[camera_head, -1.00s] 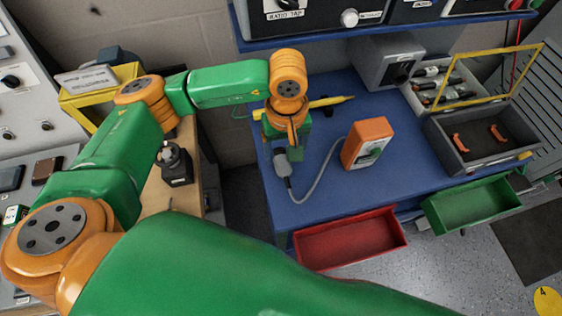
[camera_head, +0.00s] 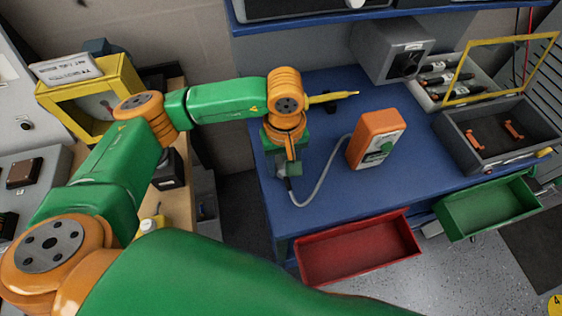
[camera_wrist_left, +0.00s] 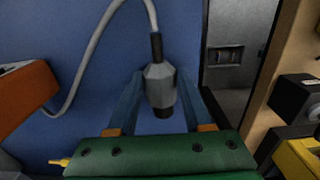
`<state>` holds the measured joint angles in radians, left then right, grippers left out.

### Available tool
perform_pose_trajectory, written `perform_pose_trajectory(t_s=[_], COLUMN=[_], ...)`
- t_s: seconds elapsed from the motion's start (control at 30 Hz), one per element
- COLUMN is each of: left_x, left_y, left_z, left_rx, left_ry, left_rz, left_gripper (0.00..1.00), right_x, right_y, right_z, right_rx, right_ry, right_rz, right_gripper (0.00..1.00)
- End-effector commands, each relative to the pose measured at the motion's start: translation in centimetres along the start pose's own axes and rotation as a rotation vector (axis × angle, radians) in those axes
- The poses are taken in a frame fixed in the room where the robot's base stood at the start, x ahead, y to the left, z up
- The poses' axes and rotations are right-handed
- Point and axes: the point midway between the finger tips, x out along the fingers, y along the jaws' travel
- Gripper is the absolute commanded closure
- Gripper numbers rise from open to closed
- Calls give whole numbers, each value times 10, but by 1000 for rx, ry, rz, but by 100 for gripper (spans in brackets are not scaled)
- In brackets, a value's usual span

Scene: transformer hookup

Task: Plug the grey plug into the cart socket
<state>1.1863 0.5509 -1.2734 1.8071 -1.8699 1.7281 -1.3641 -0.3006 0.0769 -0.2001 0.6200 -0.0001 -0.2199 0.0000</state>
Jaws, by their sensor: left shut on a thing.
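The grey plug (camera_wrist_left: 160,84) is between the two fingers of my left gripper (camera_wrist_left: 162,104) in the left wrist view, with its dark end toward the palm side. In the head view my left gripper (camera_head: 284,172) is over the near left part of the blue bench, shut on the plug, which the gripper mostly hides. A grey cable (camera_head: 322,185) runs from the plug to an orange meter box (camera_head: 378,132). I cannot tell for certain which fitting is the cart socket; a dark device (camera_head: 168,170) stands on the wooden top to the left. My right gripper is not in view.
The blue bench (camera_head: 335,205) has open red (camera_head: 355,250) and green (camera_head: 490,207) drawers in front. A grey box (camera_head: 392,48) and an open case (camera_head: 490,135) stand right. A gap separates bench and wooden top.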

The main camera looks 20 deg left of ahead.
Motion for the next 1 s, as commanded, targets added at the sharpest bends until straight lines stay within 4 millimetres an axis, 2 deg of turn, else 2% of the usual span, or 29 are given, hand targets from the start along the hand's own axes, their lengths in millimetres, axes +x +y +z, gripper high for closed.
perform_pose_trajectory(t_s=[0.17,0.6,1.0], left_x=[-11,-60,-60], left_y=[0,0,0], left_z=[0,0,0], left_rx=[0,-1,0], left_ry=[1,1,0], left_rz=[1,1,0], left_gripper=[99,99,99], right_x=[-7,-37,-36], right_y=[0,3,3], right_z=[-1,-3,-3], right_rx=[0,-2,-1], right_ry=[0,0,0], right_rz=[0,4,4], right_gripper=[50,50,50])
